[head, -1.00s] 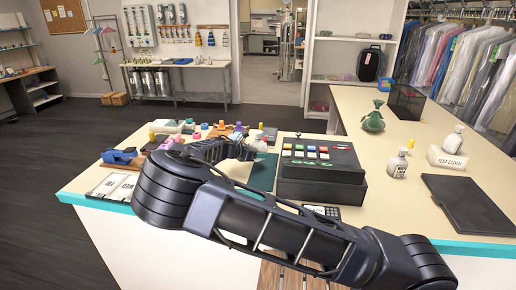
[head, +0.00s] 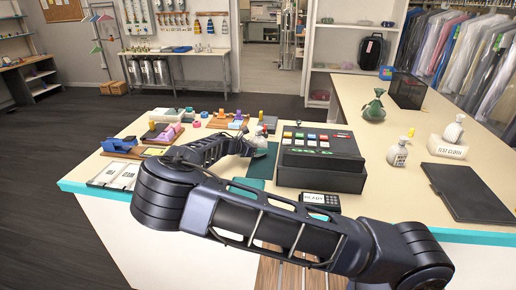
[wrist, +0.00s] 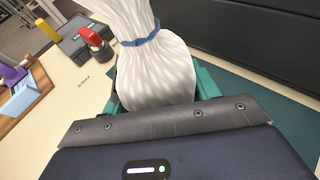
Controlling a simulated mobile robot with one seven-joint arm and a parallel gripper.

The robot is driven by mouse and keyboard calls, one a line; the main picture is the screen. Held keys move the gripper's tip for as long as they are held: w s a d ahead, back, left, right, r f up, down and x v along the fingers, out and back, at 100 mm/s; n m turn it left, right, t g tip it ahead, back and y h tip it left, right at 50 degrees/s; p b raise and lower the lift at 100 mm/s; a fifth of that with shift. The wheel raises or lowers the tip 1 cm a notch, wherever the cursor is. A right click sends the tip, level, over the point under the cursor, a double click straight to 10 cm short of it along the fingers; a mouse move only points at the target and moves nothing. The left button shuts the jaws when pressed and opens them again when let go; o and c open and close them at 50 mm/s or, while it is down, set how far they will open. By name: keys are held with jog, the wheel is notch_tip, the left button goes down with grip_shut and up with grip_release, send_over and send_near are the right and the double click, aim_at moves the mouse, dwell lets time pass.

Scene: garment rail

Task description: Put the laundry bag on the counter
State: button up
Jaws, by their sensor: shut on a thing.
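A white laundry bag (wrist: 155,70) with a blue tie fills the upper middle of the wrist view. My gripper (wrist: 158,88) is shut on it, with a teal finger on each side of its body. In the head view the bag (head: 260,139) shows small at the end of my arm, over the counter beside the register. The beige counter (head: 375,207) has a teal front edge. A dark green mat (head: 262,168) lies under or just behind the bag. I cannot tell whether the bag's base touches it; its lower part is hidden by my gripper.
The black register (head: 322,160) stands close right of the bag, with a card terminal (head: 320,200) in front. Small coloured items on wooden boards (head: 122,146) crowd the left. A green sack (head: 374,107) and pale bags (head: 397,155) stand right. Counter between register and pale bags is clear.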

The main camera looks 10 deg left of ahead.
jog(key=shift+f, duration=0.4)
jog(key=o, duration=1.3)
